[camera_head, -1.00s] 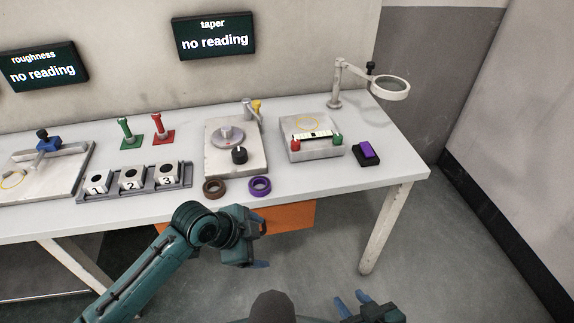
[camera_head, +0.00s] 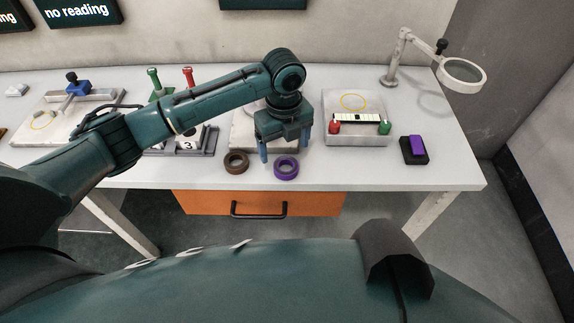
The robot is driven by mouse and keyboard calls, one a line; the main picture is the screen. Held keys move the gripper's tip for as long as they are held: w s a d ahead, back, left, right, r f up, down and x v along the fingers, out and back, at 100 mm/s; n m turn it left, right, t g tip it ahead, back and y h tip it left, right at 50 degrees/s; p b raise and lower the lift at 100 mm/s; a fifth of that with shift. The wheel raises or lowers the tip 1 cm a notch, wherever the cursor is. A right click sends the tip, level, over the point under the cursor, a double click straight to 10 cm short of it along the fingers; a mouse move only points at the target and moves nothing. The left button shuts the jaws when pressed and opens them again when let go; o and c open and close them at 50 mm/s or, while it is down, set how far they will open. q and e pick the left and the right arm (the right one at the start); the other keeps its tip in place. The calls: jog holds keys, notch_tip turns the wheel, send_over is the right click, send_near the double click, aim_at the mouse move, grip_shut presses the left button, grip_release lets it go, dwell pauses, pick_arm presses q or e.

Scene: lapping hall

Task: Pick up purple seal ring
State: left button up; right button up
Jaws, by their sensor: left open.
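The purple seal ring (camera_head: 286,168) lies flat near the front edge of the white table, just right of a brown ring (camera_head: 236,163). My left gripper (camera_head: 284,152) is above the table, pointing down, its blue fingers apart. It is open and empty. One finger shows between the two rings, and the other is behind and to the right of the purple ring. I cannot tell how high the fingertips are over the table. My right gripper is not in view.
A plate with a level-like bar (camera_head: 359,124) stands to the right, with a purple-topped black block (camera_head: 413,149) beside it. A magnifier (camera_head: 462,72) stands at the back right. An orange drawer (camera_head: 262,203) is under the table front. My left arm hides part of the numbered rack.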

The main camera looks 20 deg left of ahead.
aim_at(285, 170)
pick_arm(q)
jog(key=shift+w+f, duration=0.15)
jog(key=shift+f, duration=1.55)
jog(key=shift+w+f, duration=0.15)
jog(key=shift+f, duration=1.5)
jog(key=c, duration=1.1)
jog(key=shift+r, duration=0.1)
